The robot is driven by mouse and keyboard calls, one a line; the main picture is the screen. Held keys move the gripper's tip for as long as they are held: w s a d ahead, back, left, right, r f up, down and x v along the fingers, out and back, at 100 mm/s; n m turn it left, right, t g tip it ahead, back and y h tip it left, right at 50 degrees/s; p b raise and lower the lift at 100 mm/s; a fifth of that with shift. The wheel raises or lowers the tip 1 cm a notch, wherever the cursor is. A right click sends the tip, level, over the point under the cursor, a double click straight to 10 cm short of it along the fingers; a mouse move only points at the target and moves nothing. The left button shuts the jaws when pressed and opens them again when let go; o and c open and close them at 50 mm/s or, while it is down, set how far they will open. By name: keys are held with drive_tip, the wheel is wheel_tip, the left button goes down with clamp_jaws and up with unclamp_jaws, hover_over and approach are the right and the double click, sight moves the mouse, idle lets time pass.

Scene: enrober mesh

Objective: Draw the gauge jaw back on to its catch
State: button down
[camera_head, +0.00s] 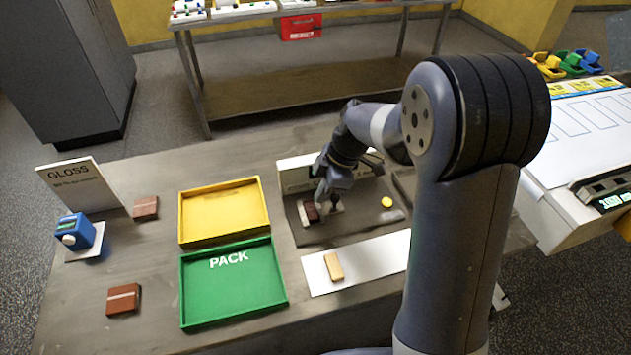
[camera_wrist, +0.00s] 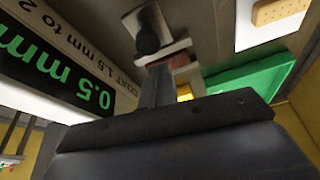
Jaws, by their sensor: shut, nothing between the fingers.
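My gripper (camera_head: 324,192) is over the dark gauge plate (camera_head: 350,231) on the bench, pointing down, shut and empty. In the wrist view its narrow shut fingers (camera_wrist: 157,78) are close to a dark round knob (camera_wrist: 147,40) on a pale block, which I take for the gauge jaw; I cannot tell whether they touch. A brown bar (camera_wrist: 180,60) lies close beside the pale block. In the head view the brown bar (camera_head: 310,211) shows left of the fingers, and my gripper partly hides the jaw. I cannot make out the catch.
A gauge display (camera_wrist: 60,62) reads 0.5 mm. A yellow tray (camera_head: 181,225) and green PACK tray (camera_head: 184,300) stand left of the gauge. A biscuit (camera_head: 333,267) lies on a white strip (camera_head: 375,262) in front. A yellow button (camera_head: 386,202) is on the plate's right.

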sight(340, 202)
drive_tip(key=shift+d, duration=0.6)
drive_tip(key=shift+w, duration=0.1)
drive_tip(key=shift+d+f, duration=0.15)
drive_tip(key=shift+d, duration=0.1)
drive_tip(key=d+b, duration=0.1)
drive_tip(key=d, duration=0.1)
drive_tip(key=w+d+b, duration=0.1)
drive_tip(key=d, duration=0.1)
drive_tip(key=shift+w+d, duration=0.2)
drive_tip(key=shift+d, duration=0.1)
drive_tip(key=a, duration=0.1)
drive_tip(key=a+r, duration=0.1)
drive_tip(key=a+b, duration=0.1)
drive_tip(key=a, duration=0.1)
drive_tip(key=shift+s+r, duration=0.15)
drive_tip(key=shift+r, duration=0.1)
drive_tip(key=v, duration=0.9)
